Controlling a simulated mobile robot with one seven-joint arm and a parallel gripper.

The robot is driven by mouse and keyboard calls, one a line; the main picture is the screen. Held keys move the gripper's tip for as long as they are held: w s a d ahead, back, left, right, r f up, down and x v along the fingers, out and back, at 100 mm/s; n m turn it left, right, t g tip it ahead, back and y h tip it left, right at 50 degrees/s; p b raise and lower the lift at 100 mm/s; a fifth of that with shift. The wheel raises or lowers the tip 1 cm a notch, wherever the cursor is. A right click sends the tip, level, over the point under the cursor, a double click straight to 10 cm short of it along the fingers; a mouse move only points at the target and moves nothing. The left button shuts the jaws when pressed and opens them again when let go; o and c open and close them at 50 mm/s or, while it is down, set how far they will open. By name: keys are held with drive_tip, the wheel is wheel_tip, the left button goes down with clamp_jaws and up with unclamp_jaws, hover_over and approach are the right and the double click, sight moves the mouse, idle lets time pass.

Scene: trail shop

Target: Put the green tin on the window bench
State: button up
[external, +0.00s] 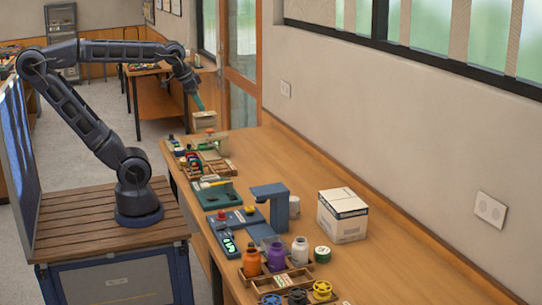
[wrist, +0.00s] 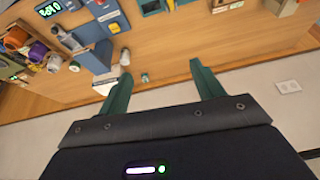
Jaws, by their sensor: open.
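The green tin (external: 322,254) is small and round with a pale label on top. In the external view it stands on the wooden bench (external: 392,262) under the window, between the white bottle and the white box. My gripper (external: 200,104) is raised over the far end of the bench, well away from the tin. Its two green fingers (wrist: 155,86) are apart with nothing between them.
A white box (external: 342,215) stands beside the tin. Orange, purple and white bottles (external: 300,250), spools (external: 321,290), a blue stand (external: 270,203) and a device with a lit display (external: 229,243) crowd the bench's front side. The bench along the wall is mostly clear.

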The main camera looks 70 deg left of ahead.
drive_tip(key=w+d+r+m, duration=0.2)
drive_tip(key=w+d+m, duration=0.1)
drive_tip(key=w+d, duration=0.65)
drive_tip(key=m+h, duration=0.6)
drive_tip(key=m, duration=0.2)
hover_over(323, 250)
drive_tip(key=s+a, duration=0.3)
wheel_tip(323, 250, down, 3)
drive_tip(key=shift+g, duration=0.3)
drive_tip(key=f, duration=3.2)
drive_tip(key=shift+w+a+f, duration=0.1)
drive_tip(key=shift+a+f, duration=0.1)
drive_tip(key=shift+f, duration=0.15)
drive_tip(key=shift+x, duration=3.8)
drive_tip(key=shift+a, duration=0.2)
drive_tip(key=c, duration=0.8)
wheel_tip(323, 250, up, 20)
drive_tip(key=shift+c, duration=0.2)
